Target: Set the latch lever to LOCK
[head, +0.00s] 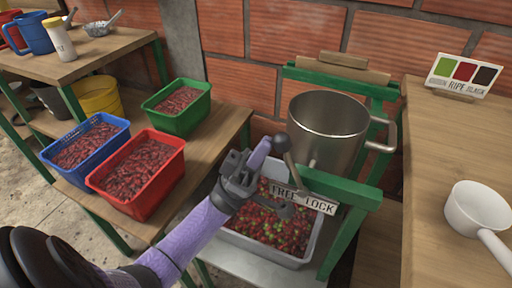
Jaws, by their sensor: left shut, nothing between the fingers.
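The latch lever (290,165) is a thin metal arm with a dark ball knob (281,143) at its top end. It leans up and to the left, over the FREE side of a white label plate (303,197) that reads FREE on the left and LOCK on the right. The plate is on the green frame under the steel pot. My left gripper (263,148) is shut and empty, with its fingertips just left of the knob; I cannot tell whether they touch it. My right gripper is not in view.
The steel pot (325,140) stands in a green frame (340,187) above a grey crate (262,250) of red and green cherries. Red (150,190), blue (62,170) and green (180,130) bins stand left. A white scoop (470,212) lies on the right table.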

